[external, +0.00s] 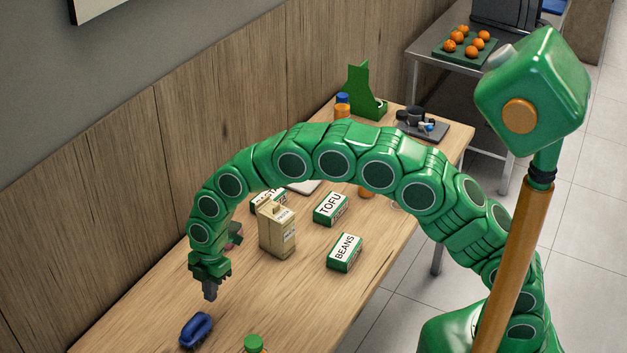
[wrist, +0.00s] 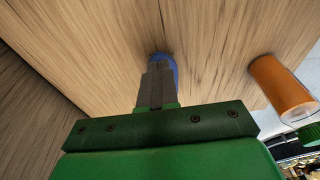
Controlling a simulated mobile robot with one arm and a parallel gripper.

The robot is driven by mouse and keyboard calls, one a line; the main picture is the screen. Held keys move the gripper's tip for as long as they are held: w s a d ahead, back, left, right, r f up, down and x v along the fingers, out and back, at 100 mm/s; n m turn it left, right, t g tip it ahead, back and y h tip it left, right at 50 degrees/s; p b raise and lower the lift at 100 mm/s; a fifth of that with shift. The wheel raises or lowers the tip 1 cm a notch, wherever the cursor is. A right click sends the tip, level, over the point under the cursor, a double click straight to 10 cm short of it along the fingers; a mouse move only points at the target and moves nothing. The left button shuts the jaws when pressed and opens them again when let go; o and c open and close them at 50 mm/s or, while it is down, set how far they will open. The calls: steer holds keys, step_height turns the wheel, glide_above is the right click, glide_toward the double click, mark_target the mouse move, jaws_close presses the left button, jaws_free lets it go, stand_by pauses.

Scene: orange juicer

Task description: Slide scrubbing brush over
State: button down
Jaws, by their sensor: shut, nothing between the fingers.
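The scrubbing brush (external: 195,330) is blue with a raised handle and lies on the wooden table near the bottom left of the external view. My gripper (external: 210,292) is shut and empty, pointing down, a little above the table and just behind the brush in that view. In the wrist view my gripper's fingers (wrist: 157,75) are together and cover most of the brush; only a blue rim of the brush (wrist: 164,57) shows around their tips. I cannot tell whether the fingers touch the brush.
A green-capped bottle (external: 254,343) stands right of the brush; the wrist view shows an orange bottle (wrist: 280,87). A beige carton (external: 277,232), a tofu box (external: 331,208) and a beans box (external: 344,252) stand farther back. The wooden wall panel (external: 130,230) borders the table's left side.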

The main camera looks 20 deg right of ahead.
mark_target(198, 318)
steer(key=s+a, duration=0.4)
steer(key=shift+s+a+f, duration=0.1)
steer(key=shift+s+a, duration=0.05)
steer(key=shift+a, duration=0.05)
steer(key=shift+d+f, duration=0.15)
steer(key=shift+f, duration=0.6)
